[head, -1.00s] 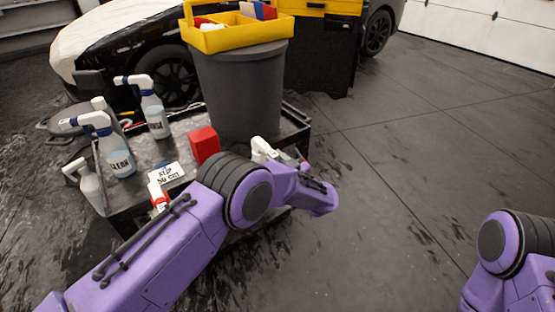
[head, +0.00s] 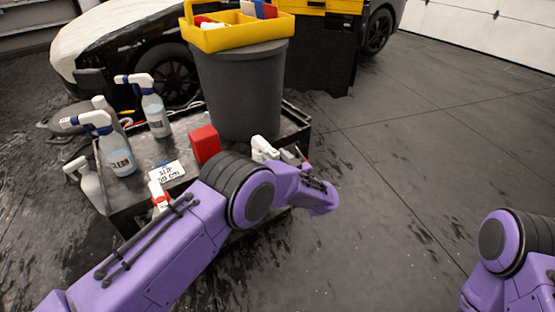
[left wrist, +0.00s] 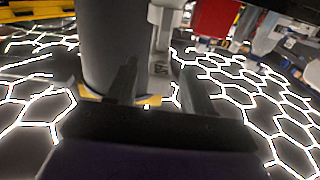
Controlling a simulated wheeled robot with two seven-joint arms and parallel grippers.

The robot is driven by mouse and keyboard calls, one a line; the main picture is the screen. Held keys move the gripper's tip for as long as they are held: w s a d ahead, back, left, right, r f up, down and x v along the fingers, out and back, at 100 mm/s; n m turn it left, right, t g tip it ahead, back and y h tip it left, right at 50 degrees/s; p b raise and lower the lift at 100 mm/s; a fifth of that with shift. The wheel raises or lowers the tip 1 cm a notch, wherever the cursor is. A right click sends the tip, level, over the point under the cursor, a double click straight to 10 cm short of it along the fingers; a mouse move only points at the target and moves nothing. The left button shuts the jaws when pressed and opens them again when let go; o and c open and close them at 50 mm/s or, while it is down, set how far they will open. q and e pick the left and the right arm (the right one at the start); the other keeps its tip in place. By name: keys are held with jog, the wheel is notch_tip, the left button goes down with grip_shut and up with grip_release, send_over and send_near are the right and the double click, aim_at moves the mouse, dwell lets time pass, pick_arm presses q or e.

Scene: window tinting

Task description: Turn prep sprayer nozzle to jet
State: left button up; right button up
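A white spray bottle stands by my left gripper at the right end of the dark cart; its trigger head (head: 263,147) shows above my arm in the head view. In the left wrist view the white bottle (left wrist: 160,55) is upright, with dark lettering too small to read. My left gripper (left wrist: 160,88) has its two dark fingers apart, one on each side of the bottle, with gaps visible. The nozzle setting is too small to tell. My forearm hides the bottle's lower part in the head view. My right gripper is outside the views.
On the cart are a labelled clear sprayer (head: 119,155), another sprayer (head: 155,115), a white bottle (head: 90,185), a red block (head: 205,144) and a lettered card (head: 167,171). A grey bin (head: 240,90) with a yellow tray (head: 235,36) stands behind. Floor to the right is clear.

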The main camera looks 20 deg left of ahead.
pick_arm(q)
jog(key=b+v, duration=0.1)
jog(key=v, duration=0.9)
jog(key=shift+s+d, duration=0.2)
jog(key=shift+d, duration=0.05)
jog(key=s+a+f+m+h+p, duration=0.1)
jog(key=s+a+f+h, duration=0.15)
jog(key=f+h, duration=0.2)
jog(key=s+a+f+m+t+h+p, duration=0.1)
jog(key=s+a+f+m+h, duration=0.1)
jog(key=s+f+h, duration=0.3)
jog(key=s+a+f+m+h+p, duration=0.1)
jog(key=s+a+f+p, duration=0.15)
jog(key=f, duration=0.35)
jog(key=s+a+g+p, duration=0.2)
jog(key=s+a+g, duration=0.2)
jog(key=s, duration=1)
jog(key=s+a+g+p, duration=0.2)
jog(key=s+a+g, duration=0.2)
jog(key=s+a, duration=0.5)
jog(key=s, duration=0.5)
jog(key=shift+a+f+n+g, duration=0.15)
jog(key=shift+a+n+g, duration=0.15)
jog(key=shift+a+g, duration=0.1)
